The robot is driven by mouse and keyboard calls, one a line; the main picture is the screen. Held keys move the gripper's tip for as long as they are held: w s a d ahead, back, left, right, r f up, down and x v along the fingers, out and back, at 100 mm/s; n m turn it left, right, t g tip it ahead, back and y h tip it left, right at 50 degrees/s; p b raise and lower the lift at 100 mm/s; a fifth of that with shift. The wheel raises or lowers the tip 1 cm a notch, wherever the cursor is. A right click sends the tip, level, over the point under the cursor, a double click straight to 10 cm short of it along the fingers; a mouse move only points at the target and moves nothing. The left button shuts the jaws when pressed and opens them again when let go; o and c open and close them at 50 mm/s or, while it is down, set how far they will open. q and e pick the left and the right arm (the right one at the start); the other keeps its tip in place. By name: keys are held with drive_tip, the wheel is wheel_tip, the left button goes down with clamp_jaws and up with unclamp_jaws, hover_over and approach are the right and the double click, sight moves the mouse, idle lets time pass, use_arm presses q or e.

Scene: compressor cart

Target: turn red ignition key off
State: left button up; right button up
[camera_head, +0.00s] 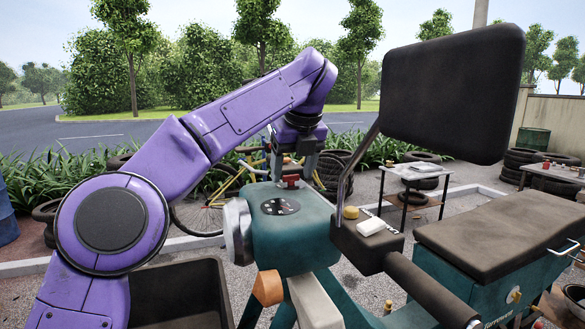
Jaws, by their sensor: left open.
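The red ignition key (291,180) is a small red piece at the back of the top of a teal housing (290,240). My left arm reaches over from the left, and my left gripper (292,170) points down right at the key. The gripper is open, its fingers close above or around the key; I cannot tell whether they touch it. The key's angle is too small to read. A black panel with small marks (281,206) lies in front of the key. My right gripper is not in view.
A large dark padded panel (455,90) rises at the right on a bent bar. A dark box with a yellow knob (351,212) stands right of the housing. A padded teal chest (500,235) is farther right. A dark open bin (175,285) is lower left. A bicycle and tyres stand behind.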

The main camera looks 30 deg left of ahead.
use_arm(q)
drive_tip(key=p+v, duration=0.4)
drive_tip(key=v, duration=0.6)
drive_tip(key=shift+r+p, duration=0.25)
drive_tip(key=shift+p, duration=0.1)
drive_tip(key=shift+s, duration=0.1)
